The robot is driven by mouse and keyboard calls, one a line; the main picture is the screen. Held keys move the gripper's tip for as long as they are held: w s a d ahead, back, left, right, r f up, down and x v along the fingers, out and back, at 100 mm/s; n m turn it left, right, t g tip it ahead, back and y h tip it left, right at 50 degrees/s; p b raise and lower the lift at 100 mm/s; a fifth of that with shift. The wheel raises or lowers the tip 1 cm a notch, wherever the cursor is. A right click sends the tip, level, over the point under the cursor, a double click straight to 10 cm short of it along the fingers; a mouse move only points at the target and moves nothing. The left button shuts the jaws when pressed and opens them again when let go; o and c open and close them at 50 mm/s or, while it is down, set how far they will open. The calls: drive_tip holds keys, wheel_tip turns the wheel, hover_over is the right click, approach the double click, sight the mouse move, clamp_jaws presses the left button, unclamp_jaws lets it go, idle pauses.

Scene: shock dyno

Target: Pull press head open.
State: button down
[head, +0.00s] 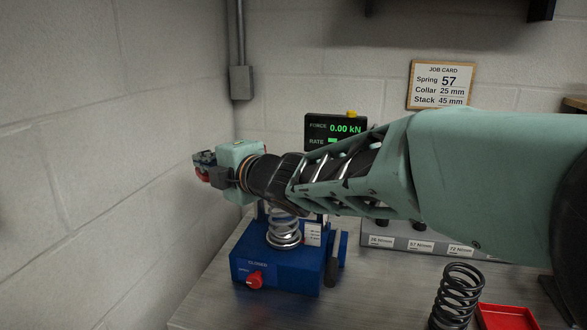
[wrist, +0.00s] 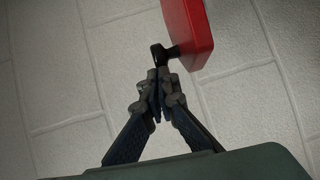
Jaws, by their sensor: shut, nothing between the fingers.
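In the wrist view a red block (wrist: 188,36), which looks like the press head, has a short black handle (wrist: 162,54) on its lower left. My gripper (wrist: 157,88) is shut and empty. Its fingertips are right by the handle's end; I cannot tell whether they touch. In the head view my gripper (head: 203,168) is at the far left near the wall, above and left of the blue press base (head: 275,272). My arm hides most of the upper press. A silver spring (head: 284,232) stands upright on the base.
A display (head: 345,128) behind my arm reads 0.00 kN. A job card (head: 441,85) hangs on the wall. A dark spring (head: 456,295) and a red tray (head: 506,317) are at the bench's front right, before a labelled rack (head: 440,243). The left wall (head: 100,180) is close to my gripper.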

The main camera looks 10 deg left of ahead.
drive_tip(key=shift+w+a, duration=0.2)
drive_tip(key=shift+a, duration=0.3)
drive_tip(key=shift+w+a, duration=0.15)
drive_tip(key=shift+a, duration=0.3)
drive_tip(key=shift+s+b, duration=0.1)
drive_tip(key=shift+b, duration=0.2)
